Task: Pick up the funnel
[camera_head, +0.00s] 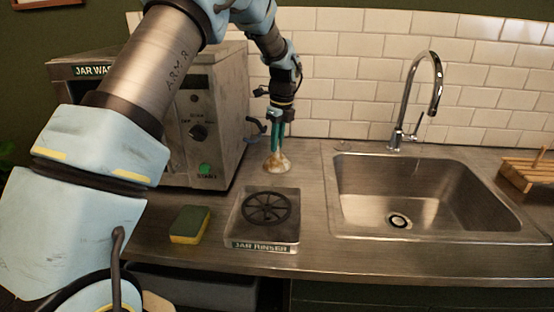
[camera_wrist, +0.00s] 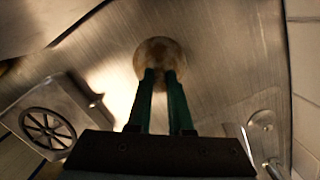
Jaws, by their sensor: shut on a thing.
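The funnel (camera_head: 277,163) is a small brownish, cloudy piece with a wide round rim. In the head view it is at the tips of my gripper (camera_head: 277,137), between the jar washer and the sink. In the wrist view the funnel (camera_wrist: 160,62) shows as a round tan disc at the ends of the green fingers of my gripper (camera_wrist: 161,76). The fingers are close together and shut on it. The part of the funnel between the fingers is hidden. I cannot tell whether its rim touches the counter.
The jar rinser (camera_head: 264,243) stands in front, with a yellow-green sponge (camera_head: 190,224) to its left. The jar washer (camera_head: 213,120) is at the left. The sink (camera_head: 345,205) with its tap (camera_head: 432,85) is at the right. A wooden rack (camera_head: 530,172) stands beyond it.

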